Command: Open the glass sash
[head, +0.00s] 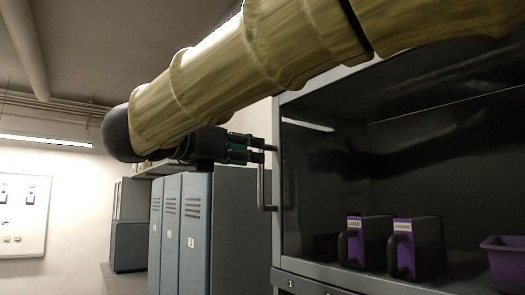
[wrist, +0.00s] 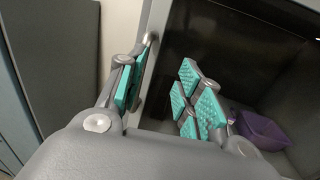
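The glass sash (head: 330,185) is a dark, reflective pane across the front of a grey-framed cabinet, and it appears shut. A grey bar handle (head: 261,188) stands upright at its left edge. My gripper (head: 250,149) is at the upper end of the handle, coming from the left. In the wrist view my gripper (wrist: 160,95) is open, with teal pads spread apart. The handle (wrist: 147,42) shows close beside the left finger there, partly hidden by it. I cannot tell whether a finger touches it.
Behind the glass are two purple-and-black boxes, one labelled LOAD (head: 354,240) and another (head: 416,246), and a purple bin (head: 505,262), also in the wrist view (wrist: 262,130). Grey lockers (head: 195,225) stand left of the cabinet, close to my gripper. A board (head: 22,215) hangs far left.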

